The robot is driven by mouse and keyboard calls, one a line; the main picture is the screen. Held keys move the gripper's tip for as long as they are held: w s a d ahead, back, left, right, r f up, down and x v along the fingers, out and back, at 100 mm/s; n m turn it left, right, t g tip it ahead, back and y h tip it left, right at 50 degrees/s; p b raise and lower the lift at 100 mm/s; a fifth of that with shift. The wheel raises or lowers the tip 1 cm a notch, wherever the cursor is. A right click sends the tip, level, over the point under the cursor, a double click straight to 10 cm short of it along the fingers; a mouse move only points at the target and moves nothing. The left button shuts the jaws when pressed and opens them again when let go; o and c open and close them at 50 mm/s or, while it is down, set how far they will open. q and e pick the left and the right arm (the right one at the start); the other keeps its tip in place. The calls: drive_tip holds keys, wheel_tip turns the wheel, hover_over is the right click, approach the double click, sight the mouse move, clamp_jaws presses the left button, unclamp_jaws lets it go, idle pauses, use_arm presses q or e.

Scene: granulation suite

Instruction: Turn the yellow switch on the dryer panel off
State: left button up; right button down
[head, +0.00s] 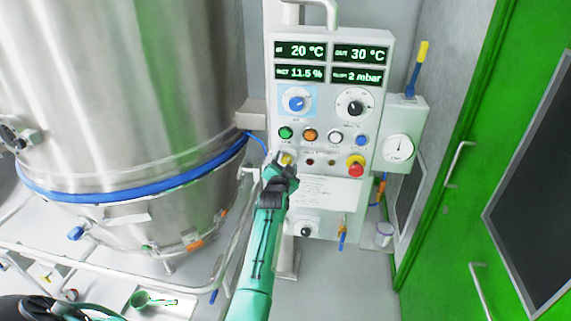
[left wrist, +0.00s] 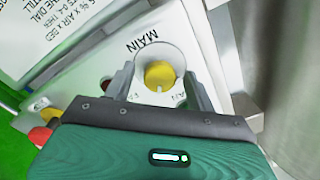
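The dryer panel (head: 322,185) is a pale upright box with green readouts, dials and buttons. The yellow switch (left wrist: 159,75) is a round knob on a pale round base beside the word MAIN. In the head view only part of the yellow switch (head: 287,158) shows at the panel's left, past my gripper tip. My left gripper (head: 284,166) reaches up to it on a green arm. In the left wrist view my left gripper (left wrist: 159,88) is open, with one finger on each side of the knob and gaps showing between. My right gripper is not in view.
A red emergency button (head: 355,169) on a yellow base is at the panel's lower right. Green (head: 286,132), orange (head: 310,134), white and blue buttons sit above the switch. A steel vessel (head: 130,90) fills the left, and a green door (head: 480,150) stands at the right.

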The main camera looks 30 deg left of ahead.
use_arm(q)
drive_tip(key=c, duration=0.9)
drive_tip(key=shift+c, duration=0.2)
drive_tip(key=shift+n, duration=0.3)
drive_tip(key=n, duration=1.1)
drive_tip(key=shift+d+n, duration=0.1)
drive_tip(key=shift+n, duration=0.2)
drive_tip(key=o, duration=1)
drive_tip(key=shift+s+f, duration=0.1)
